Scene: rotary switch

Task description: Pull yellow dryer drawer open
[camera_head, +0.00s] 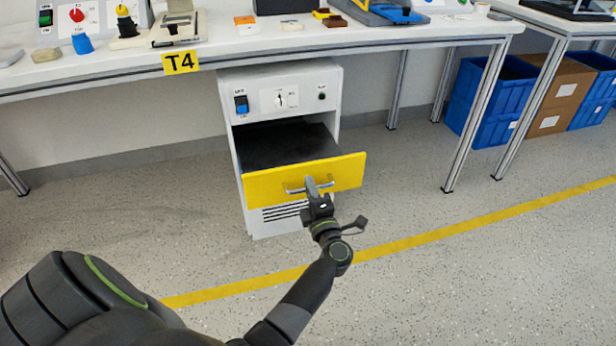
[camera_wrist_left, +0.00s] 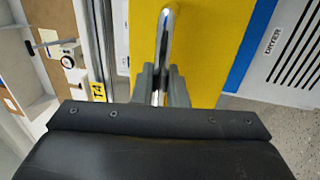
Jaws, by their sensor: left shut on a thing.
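The yellow dryer drawer (camera_head: 270,185) stands pulled out of the white dryer cabinet (camera_head: 236,160) under the table, and its dark inside (camera_head: 285,148) shows from above. A silver bar handle (camera_head: 296,190) is on its front. My left gripper (camera_head: 314,188) is shut on this handle. In the left wrist view the gripper's fingers (camera_wrist_left: 161,88) close around the metal handle (camera_wrist_left: 166,40), in front of the yellow drawer front (camera_wrist_left: 210,50). The finger contact is partly hidden by the gripper body. My right gripper is not in view.
The white worktable (camera_head: 120,58) with a T4 label spans above the dryer and carries several devices. Blue crates (camera_head: 488,100) and a cardboard box (camera_head: 562,85) stand at right. The speckled floor (camera_head: 440,270) in front is clear, with a yellow line (camera_head: 430,237).

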